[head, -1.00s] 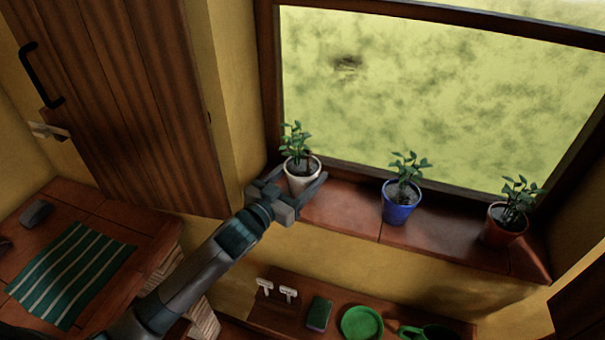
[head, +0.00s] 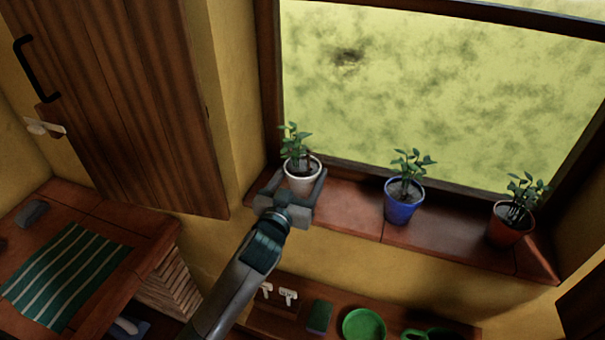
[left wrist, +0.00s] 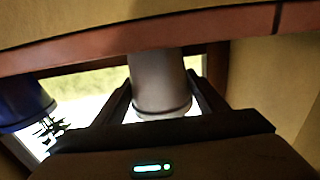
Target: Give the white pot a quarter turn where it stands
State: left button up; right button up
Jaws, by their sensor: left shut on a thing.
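The white pot (head: 302,181) stands upright with a leafy green plant at the left end of the brick window sill (head: 345,212). My left gripper (head: 306,186) has a finger on each side of the pot and is shut on it. In the left wrist view the white pot (left wrist: 160,82) shows upside down between the two dark fingers. My right gripper is in neither view.
A blue pot (head: 404,208) stands on the sill to the right, and a terracotta pot (head: 510,229) farther right. The window is behind them. A wooden cabinet door (head: 130,110) is at the left. A lower shelf holds a green plate (head: 364,325) and a sponge (head: 319,317).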

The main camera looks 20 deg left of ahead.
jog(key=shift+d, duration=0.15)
pick_arm(q)
jog(key=o, duration=1.7)
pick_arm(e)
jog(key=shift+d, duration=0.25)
pick_arm(q)
jog(key=shift+f, duration=0.1)
jog(key=shift+s, duration=0.5)
jog(key=s+b, duration=0.4)
jog(key=s, duration=1.2)
jog(key=shift+s+a, duration=0.25)
jog(key=shift+a, duration=0.2)
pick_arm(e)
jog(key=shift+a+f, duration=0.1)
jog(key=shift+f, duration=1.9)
